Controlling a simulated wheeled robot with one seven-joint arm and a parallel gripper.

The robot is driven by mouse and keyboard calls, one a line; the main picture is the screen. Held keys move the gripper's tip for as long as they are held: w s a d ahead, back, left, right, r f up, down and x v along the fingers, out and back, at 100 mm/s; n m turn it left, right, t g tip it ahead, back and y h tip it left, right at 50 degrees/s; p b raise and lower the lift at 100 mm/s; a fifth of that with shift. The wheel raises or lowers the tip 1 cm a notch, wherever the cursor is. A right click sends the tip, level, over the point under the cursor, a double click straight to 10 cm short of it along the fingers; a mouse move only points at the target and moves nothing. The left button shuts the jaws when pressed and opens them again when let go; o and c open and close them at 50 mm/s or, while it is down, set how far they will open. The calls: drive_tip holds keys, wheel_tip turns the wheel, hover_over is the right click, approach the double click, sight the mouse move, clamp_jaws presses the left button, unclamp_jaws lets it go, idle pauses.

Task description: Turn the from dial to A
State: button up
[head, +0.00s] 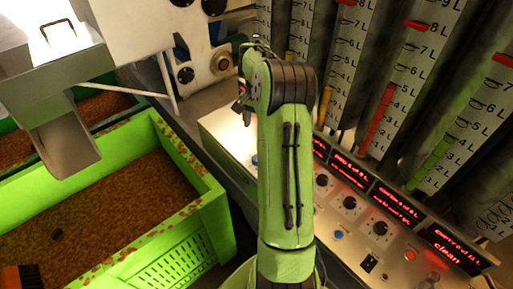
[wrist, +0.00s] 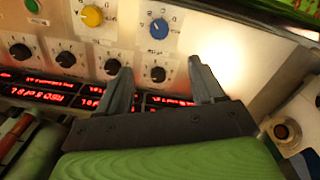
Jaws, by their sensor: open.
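In the wrist view, a yellow dial (wrist: 92,16) and a blue dial (wrist: 159,29) sit on white lettered plates on the control panel. The lettering is too small to tell which is the from dial or where each points. My gripper (wrist: 157,75) is open and empty, its fingers spread below the blue dial in the picture and apart from it. In the head view a bit of the blue dial (head: 254,160) shows at my arm's left edge; my arm hides the yellow dial. My gripper is mostly hidden there behind my arm.
Several black knobs (wrist: 157,74) and red-lit displays (head: 396,204) line the panel (head: 335,255). Tall level gauges (head: 410,75) stand behind it. A round fitting (wrist: 282,131) is at the wrist view's right.

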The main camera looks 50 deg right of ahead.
drive_tip(key=f, duration=0.5)
drive_tip(key=f+b, duration=0.1)
drive_tip(key=f, duration=0.9)
drive_tip(key=shift+s+a+f, duration=0.1)
drive_tip(key=shift+a, duration=0.15)
drive_tip(key=c, duration=1.1)
drive_tip(key=shift+o, duration=0.2)
drive_tip(key=n+b, duration=0.1)
drive_tip(key=n, duration=0.3)
drive_tip(key=shift+n, duration=0.4)
drive_tip(key=n, duration=0.4)
drive_tip(key=shift+b, duration=0.3)
